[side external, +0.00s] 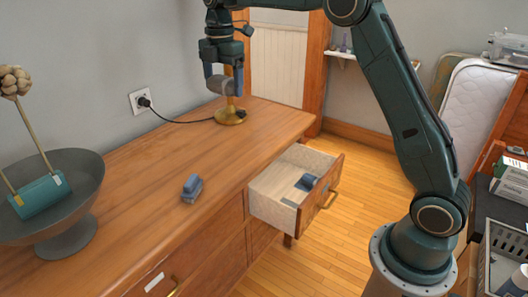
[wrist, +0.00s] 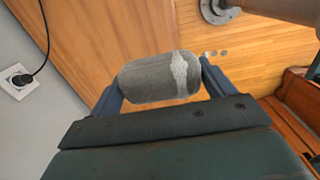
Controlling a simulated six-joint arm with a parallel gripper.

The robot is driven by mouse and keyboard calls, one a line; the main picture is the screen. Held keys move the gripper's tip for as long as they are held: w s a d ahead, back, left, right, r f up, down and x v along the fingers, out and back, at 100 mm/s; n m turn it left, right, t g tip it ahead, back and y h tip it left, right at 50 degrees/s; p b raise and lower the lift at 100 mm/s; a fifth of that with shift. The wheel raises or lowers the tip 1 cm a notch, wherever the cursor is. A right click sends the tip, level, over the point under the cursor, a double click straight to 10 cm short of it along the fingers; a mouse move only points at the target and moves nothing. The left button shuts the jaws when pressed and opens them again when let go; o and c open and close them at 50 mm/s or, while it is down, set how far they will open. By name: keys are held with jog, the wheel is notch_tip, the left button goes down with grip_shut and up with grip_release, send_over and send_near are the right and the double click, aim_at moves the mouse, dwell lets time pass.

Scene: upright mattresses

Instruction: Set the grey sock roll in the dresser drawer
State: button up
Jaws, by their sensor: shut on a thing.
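The grey sock roll (wrist: 150,78) is held lengthwise between the two fingers of my gripper (wrist: 162,88) in the wrist view. It has a pale band near its right end. In the side view my gripper (side external: 223,84) is shut on the roll (side external: 217,85), above the far end of the dresser top, in front of a brass lamp-like stand. The dresser drawer (side external: 268,212) is pulled open at the dresser's right side. A small blue-grey item (side external: 306,182) lies in its front part, and the rest of its floor looks mostly bare.
The brass stand (side external: 231,116) with a cord to a wall socket (side external: 141,101) is close to my gripper. A blue brush-like item (side external: 192,187) lies on the dresser top (side external: 150,215). A grey bowl (side external: 72,215) stands at left.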

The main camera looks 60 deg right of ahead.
jog(key=s+d, duration=1.4)
jog(key=d, duration=0.1)
notch_tip(320, 180, down, 34)
jog(key=shift+f, duration=0.2)
jog(key=shift+w+f, duration=0.1)
jog(key=shift+f, duration=0.05)
jog(key=shift+a+f, duration=0.1)
jog(key=shift+f, duration=6.3)
jog(key=shift+f, duration=0.4)
jog(key=o, duration=0.9)
jog(key=shift+c, duration=0.4)
